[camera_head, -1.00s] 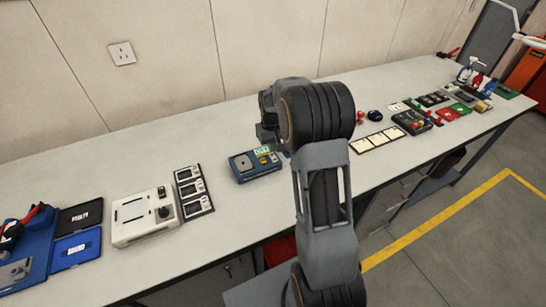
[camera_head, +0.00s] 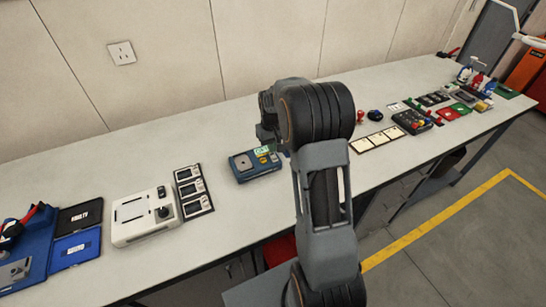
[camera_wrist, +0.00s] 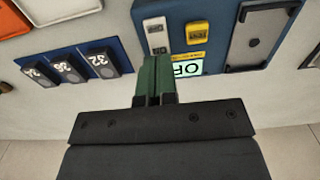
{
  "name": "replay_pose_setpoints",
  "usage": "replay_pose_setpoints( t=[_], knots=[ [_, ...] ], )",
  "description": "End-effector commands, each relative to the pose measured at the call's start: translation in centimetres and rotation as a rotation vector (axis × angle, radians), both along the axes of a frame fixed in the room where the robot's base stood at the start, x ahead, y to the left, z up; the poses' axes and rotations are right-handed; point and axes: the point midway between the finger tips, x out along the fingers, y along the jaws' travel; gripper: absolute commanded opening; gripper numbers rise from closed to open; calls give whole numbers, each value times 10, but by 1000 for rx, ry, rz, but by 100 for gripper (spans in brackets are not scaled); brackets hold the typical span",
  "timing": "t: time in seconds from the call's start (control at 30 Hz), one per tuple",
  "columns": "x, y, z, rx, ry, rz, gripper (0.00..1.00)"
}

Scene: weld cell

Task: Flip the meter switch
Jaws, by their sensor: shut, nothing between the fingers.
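The meter is a blue box (camera_head: 243,174) on the bench, just left of my arm in the head view. In the wrist view its blue face (camera_wrist: 230,12) fills the top middle. It has a yellow switch-like part (camera_wrist: 198,33), a pale panel with two small dark parts (camera_wrist: 154,28), a grey plate (camera_wrist: 262,38) and a lit display (camera_wrist: 188,67) with partly covered letters. Which part is the meter switch, and its position, I cannot tell. My gripper (camera_wrist: 155,66) has green fingers, shut and empty, their tips over the lower edge of the pale panel. Contact is unclear.
Left of the meter are a column of small framed panels (camera_head: 193,190) and a white device (camera_head: 146,216). The wrist view shows a blue strip with numbered dark tabs (camera_wrist: 70,70) left of the fingers. Cards (camera_head: 378,140) and a button box (camera_head: 412,122) lie to the right.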

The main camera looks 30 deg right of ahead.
Motion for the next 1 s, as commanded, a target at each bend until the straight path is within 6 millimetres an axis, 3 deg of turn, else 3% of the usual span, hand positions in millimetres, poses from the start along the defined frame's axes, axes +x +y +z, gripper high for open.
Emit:
replay_pose_setpoints(
  t=[1.0],
  knots=[
    [0, 0, -16, 0, 0, 0, 0]
  ],
)
